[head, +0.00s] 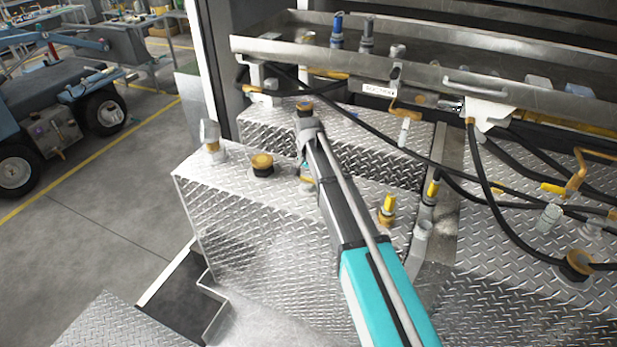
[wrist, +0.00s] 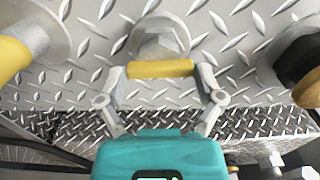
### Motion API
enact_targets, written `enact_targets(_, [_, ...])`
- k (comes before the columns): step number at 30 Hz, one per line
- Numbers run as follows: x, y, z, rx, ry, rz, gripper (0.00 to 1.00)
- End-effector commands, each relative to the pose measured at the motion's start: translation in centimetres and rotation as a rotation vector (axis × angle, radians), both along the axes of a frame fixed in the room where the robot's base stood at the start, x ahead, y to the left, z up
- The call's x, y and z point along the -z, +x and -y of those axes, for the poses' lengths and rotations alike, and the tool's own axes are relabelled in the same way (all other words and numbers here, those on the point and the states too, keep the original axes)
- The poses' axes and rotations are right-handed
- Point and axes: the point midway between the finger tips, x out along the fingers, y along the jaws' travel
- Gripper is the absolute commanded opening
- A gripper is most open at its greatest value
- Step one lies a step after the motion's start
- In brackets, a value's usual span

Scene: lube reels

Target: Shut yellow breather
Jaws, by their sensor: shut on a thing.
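The yellow breather shows in the wrist view as a yellow handle bar (wrist: 160,68) lying across in front of a grey hexagonal metal fitting (wrist: 158,38) on the tread plate. My gripper (wrist: 161,76) has a finger at each end of the bar and is shut on it. In the head view a small yellow part of the handle (head: 306,179) shows left of my arm. There my arm hides most of the gripper and the fitting.
A dark and brass cap (head: 262,163) stands close left of my gripper, and a yellow-topped fitting (head: 388,205) stands to the right. A grey-topped fitting (head: 210,136) is farther left. Black hoses (head: 350,125) hang from the metal tray (head: 430,75) behind.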

Motion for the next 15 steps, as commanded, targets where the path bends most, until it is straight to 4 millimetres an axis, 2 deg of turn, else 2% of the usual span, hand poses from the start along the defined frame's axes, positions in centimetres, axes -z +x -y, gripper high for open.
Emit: enact_targets(15, [0.03, -0.2, 0.02, 0.034, -0.001, -0.003, 0.38])
